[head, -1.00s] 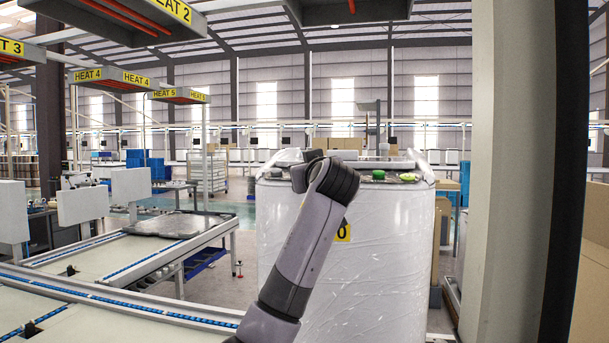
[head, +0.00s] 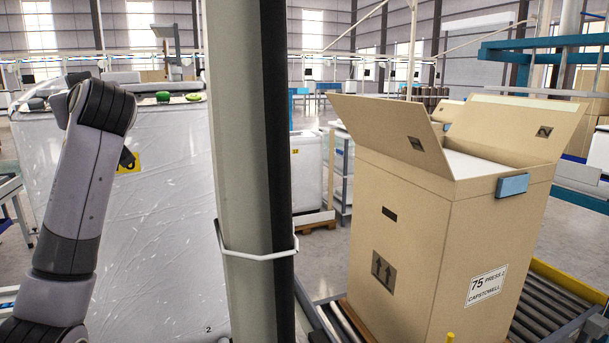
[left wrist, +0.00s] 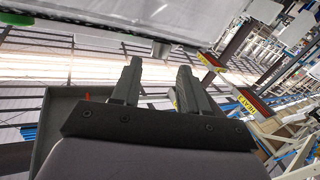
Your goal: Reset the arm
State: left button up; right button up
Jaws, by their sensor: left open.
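My left arm (head: 72,190) rises at the left of the head view, bent at a dark joint near the top. It stands in front of a large white wrapped block (head: 160,230). My left gripper (left wrist: 160,66) shows in the left wrist view with its two dark fingers apart and nothing between them. In the head view I cannot make out its fingers. My right arm and right gripper are not in view.
A grey and black post (head: 245,170) stands right of the wrapped block. An open cardboard box (head: 420,230) stands on a roller conveyor (head: 550,310) at the right. Green items (head: 163,97) lie on top of the block. A HEAT 3 sign (left wrist: 238,99) shows in the left wrist view.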

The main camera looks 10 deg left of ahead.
pick_arm(q)
jog(key=s+d+f+m+h, duration=0.2)
jog(key=d+f+m+h, duration=0.15)
jog(key=f, duration=0.85)
jog(key=s+d+f+m+g+h, duration=0.1)
jog(key=s+d+f+m+h, duration=0.2)
jog(key=f, duration=0.9)
jog(key=s+d+f+m+h, duration=0.1)
jog(key=d+f+m+h, duration=0.3)
jog(key=f, duration=0.8)
jog(key=s+d+f+m+g+h, duration=0.1)
jog(key=s+d+f+g, duration=0.15)
jog(key=s+f, duration=0.35)
jog(key=s+d+f+m+g, duration=0.1)
jog(key=s+d+f, duration=0.3)
jog(key=s+f, duration=0.2)
jog(key=s+d+f+m+g+h, duration=0.1)
jog(key=s+d+f+g+h, duration=0.15)
jog(key=s, duration=0.55)
jog(key=s+d+f+m+g+h, duration=0.1)
jog(key=s+d+f, duration=0.2)
jog(key=s, duration=0.6)
jog(key=w+d+f+t+h, duration=0.1)
jog(key=w+d+f+t, duration=0.1)
jog(key=w+f+t, duration=0.5)
jog(key=shift+d+f+m+h, duration=0.15)
jog(key=shift+f+m+h, duration=0.25)
jog(key=shift+f, duration=0.55)
jog(key=shift+w+t, duration=0.1)
jog(key=shift+t, duration=0.2)
